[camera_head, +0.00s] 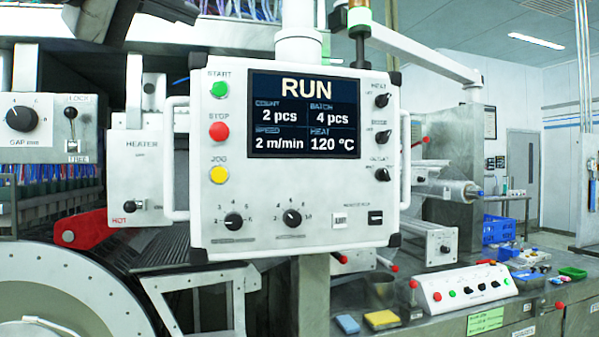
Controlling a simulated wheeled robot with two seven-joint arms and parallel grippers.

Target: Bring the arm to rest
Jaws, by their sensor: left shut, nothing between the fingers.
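I cannot make out either of my grippers or arms in the head view. A white control panel (215,150) fills the middle, with a handle on each side. Its screen (304,113) reads RUN, count 2 pcs, batch 4 pcs, 2 m/min and heat 120 °C. Green (219,89), red (219,131) and yellow (219,175) buttons sit on its left side. A large pale round machine part (75,290) stands at the lower left, cut off by the frame edge.
A red lever (88,230) sticks out beside the heater box (140,165), near a HOT label. A pale angled frame (150,283) stands below the panel. At the right, a bench carries a button box (466,287), blue and yellow blocks (381,319) and a blue crate (499,230).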

